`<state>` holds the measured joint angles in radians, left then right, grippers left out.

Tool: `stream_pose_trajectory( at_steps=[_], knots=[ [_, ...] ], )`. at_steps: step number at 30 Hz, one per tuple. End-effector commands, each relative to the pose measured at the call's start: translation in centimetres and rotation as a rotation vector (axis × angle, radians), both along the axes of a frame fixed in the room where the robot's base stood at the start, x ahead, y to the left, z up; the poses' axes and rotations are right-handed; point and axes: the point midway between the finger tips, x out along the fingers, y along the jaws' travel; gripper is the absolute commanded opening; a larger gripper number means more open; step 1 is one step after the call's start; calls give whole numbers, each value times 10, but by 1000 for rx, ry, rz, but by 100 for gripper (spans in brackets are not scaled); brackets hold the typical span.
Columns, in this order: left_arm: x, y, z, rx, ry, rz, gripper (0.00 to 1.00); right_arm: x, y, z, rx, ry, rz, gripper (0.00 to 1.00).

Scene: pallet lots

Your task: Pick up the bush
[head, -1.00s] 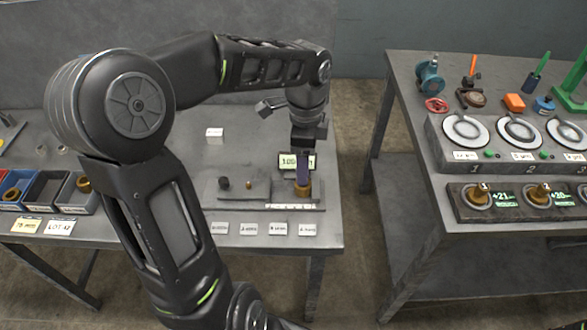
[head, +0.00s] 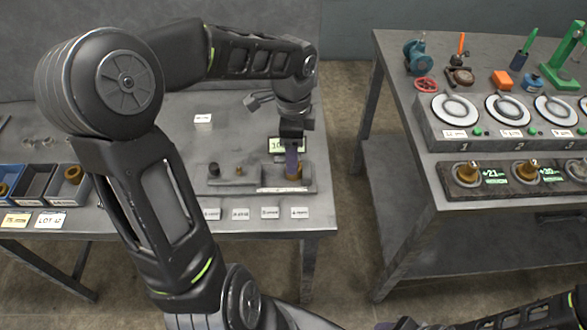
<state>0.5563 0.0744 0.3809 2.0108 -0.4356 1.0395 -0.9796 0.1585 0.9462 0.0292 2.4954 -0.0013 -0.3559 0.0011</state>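A brass-coloured bush (head: 294,173) stands upright at the right end of a grey fixture (head: 225,183) on the left table. My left gripper (head: 292,168) points straight down over it, with its bluish fingers at the bush's top. The fingers show nearly edge-on, so I cannot tell whether they are open or shut on the bush. A lit display (head: 276,145) behind is partly hidden by the gripper. My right arm shows at the bottom right, but its gripper is out of view.
Several white labels (head: 270,212) lie along the table's front edge. The right table (head: 410,185) carries dial stations, brass pieces in a dark holder (head: 453,186), and tools. A floor gap separates the tables.

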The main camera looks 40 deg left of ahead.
Motion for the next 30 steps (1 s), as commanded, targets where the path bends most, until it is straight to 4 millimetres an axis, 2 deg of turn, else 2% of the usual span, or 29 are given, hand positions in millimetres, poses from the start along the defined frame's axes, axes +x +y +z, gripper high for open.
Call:
stream_pose_trajectory(
  at_steps=[9, 12, 30],
  knots=[
    [0, 1, -41, -2, 5, 1, 64, 0, 0, 4, 0, 0, 0, 45],
    [0, 0, -49, -2, 3, -1, 64, 0, 0, 4, 0, 0, 0, 45],
    [0, 1, -50, -1, 1, 0, 64, 0, 0, 4, 0, 0, 0, 45]
  ],
)
